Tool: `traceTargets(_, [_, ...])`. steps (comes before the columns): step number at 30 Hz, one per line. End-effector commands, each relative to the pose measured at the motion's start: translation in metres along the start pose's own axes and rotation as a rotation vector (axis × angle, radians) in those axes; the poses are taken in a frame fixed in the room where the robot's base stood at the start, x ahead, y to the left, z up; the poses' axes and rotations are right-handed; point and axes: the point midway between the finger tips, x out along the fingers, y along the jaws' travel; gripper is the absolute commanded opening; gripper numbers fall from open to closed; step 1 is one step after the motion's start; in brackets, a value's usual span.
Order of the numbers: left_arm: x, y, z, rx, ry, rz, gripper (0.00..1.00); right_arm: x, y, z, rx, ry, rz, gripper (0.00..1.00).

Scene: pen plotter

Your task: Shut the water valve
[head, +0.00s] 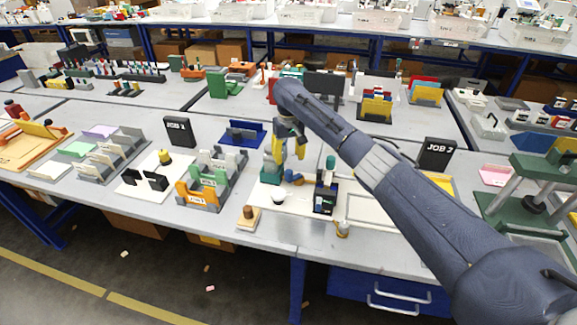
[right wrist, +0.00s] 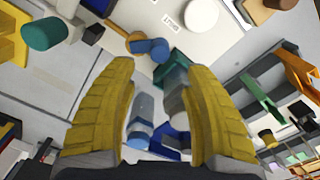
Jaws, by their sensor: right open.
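A small blue part with an orange-brown ring beside it, which looks like the water valve (head: 293,177), sits on a white plate (head: 262,198) at the middle of the table. In the right wrist view the blue part (right wrist: 152,47) lies just beyond the fingertips. My right gripper (head: 289,158) hangs above it with its yellow fingers pointing down. In the right wrist view my right gripper (right wrist: 160,70) is open. A clear and blue cylinder (right wrist: 142,118) shows between the fingers; I cannot tell whether it touches them. My left gripper is out of view.
A black device with a green top (head: 326,192) stands right of the plate, close to the gripper. A white round cup (head: 278,197) is in front of the valve. A green and orange rack (head: 208,185) stands to the left.

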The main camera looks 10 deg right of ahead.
Motion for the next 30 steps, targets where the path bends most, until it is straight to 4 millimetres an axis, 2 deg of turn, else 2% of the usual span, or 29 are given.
traceTargets(1, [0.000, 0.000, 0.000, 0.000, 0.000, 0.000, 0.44, -0.009, 0.001, -0.001, 0.000, 0.003, 0.001, 0.50])
traceTargets(6, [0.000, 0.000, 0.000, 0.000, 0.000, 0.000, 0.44, -0.029, 0.000, -0.001, 0.000, 0.003, 0.001, 0.50])
traceTargets(12, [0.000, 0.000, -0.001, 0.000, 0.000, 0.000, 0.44, -0.040, 0.000, 0.000, 0.001, 0.000, 0.001, 0.50])
traceTargets(25, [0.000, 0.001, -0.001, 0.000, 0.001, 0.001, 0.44, -0.042, -0.001, 0.000, -0.002, 0.001, -0.002, 0.50])
traceTargets(28, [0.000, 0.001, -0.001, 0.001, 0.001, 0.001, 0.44, -0.038, -0.010, 0.000, -0.019, 0.004, -0.018, 0.50])
traceTargets(30, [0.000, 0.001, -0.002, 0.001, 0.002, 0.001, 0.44, -0.032, -0.024, 0.001, -0.046, 0.012, -0.043, 0.50])
